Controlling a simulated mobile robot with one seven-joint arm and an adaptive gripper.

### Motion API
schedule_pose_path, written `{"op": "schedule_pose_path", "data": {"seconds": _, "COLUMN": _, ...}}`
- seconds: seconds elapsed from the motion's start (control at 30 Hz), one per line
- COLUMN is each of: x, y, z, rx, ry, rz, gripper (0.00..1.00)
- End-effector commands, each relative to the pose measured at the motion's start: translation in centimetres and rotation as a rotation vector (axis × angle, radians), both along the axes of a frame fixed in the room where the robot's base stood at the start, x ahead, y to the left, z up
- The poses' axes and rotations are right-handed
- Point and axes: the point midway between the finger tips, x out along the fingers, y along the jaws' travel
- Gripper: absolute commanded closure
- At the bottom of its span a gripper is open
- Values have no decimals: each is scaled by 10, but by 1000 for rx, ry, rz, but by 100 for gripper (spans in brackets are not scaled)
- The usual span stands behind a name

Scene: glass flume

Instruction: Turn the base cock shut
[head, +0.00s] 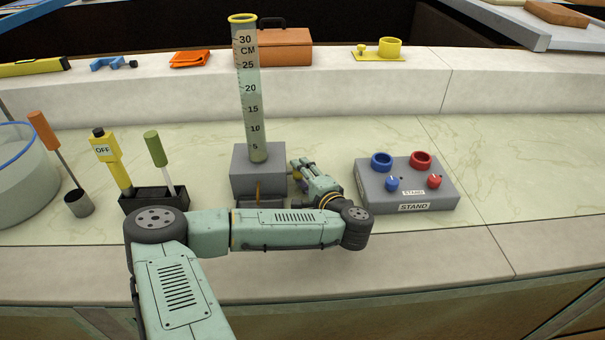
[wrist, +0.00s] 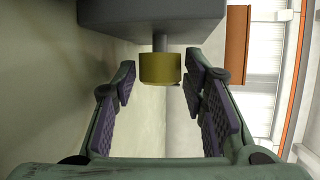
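The clear measuring tube (head: 250,100) with a yellow rim stands upright on a grey base block (head: 258,160). The base cock is a brass knob (wrist: 160,69) on a short grey stem from the block (wrist: 150,15). In the head view the knob is on the block's right side, largely hidden by my gripper (head: 301,173). In the wrist view my gripper (wrist: 160,84) is open, with the knob between its fingertips. Gaps show on both sides of the knob, so the fingers do not appear to touch it. The knob's turn position cannot be told.
A grey stand (head: 408,190) with blue and red rings and knobs is close on the right. A black holder (head: 154,199) with yellow and green-handled tools stands left. A brown case (head: 284,48) sits on the ledge behind. The far right counter is clear.

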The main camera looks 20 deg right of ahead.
Motion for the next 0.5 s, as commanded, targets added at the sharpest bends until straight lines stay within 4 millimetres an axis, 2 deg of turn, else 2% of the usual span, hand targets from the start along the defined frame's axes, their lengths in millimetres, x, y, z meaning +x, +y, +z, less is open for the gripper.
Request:
{"op": "schedule_pose_path", "data": {"seconds": 0.1, "x": 0, "y": 0, "z": 0, "rx": 0, "ry": 0, "rz": 0, "gripper": 61}}
{"op": "schedule_pose_path", "data": {"seconds": 0.5, "x": 0, "y": 0, "z": 0, "rx": 0, "ry": 0, "rz": 0, "gripper": 88}}
